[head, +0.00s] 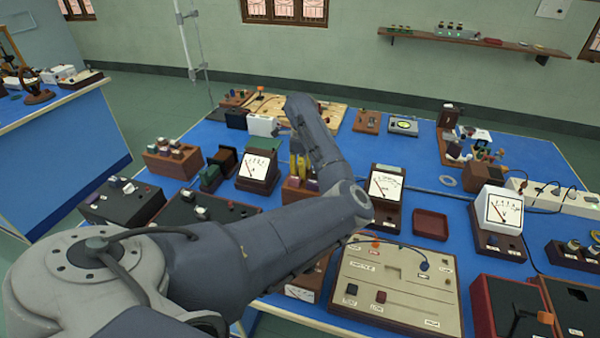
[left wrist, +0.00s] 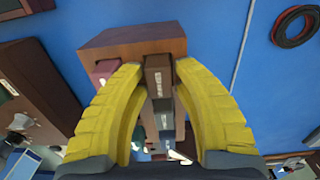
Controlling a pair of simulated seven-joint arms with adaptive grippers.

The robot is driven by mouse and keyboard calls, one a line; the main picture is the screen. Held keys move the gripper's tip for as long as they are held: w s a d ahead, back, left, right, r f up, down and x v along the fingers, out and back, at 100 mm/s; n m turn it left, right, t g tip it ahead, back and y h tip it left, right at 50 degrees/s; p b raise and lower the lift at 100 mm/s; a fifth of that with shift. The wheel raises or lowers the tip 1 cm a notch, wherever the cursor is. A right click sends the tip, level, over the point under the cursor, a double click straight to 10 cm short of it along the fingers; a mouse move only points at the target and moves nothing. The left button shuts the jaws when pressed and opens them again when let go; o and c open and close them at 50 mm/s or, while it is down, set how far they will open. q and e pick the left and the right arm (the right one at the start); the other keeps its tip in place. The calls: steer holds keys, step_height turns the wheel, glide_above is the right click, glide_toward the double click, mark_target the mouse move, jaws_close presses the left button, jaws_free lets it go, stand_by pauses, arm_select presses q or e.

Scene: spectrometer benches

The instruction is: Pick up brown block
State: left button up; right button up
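The brown block (left wrist: 158,78) stands in a wooden holder (left wrist: 120,42) in the left wrist view, in a row with other small blocks. A dull red block (left wrist: 106,70) is to its left and a grey block (left wrist: 163,120) is nearer. My left gripper (left wrist: 160,68) has its yellow fingertips on either side of the brown block, seemingly against its sides. In the head view my left gripper (head: 298,168) points down over the wooden holder (head: 296,192), and the brown block cannot be made out there. My right gripper is not in view.
Meters flank the holder: one at left (head: 257,168), one at right (head: 384,190). Another block holder (head: 172,160) stands further left. A beige panel (head: 395,285) lies nearer, and a small dark red tray (head: 431,224) is to the right. Some blue tabletop around it is bare.

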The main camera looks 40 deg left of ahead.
arm_select(q)
steer(key=shift+o, duration=0.3)
jaws_close()
steer(key=shift+r, duration=0.15)
step_height(320, 180, up, 23)
stand_by(1.3)
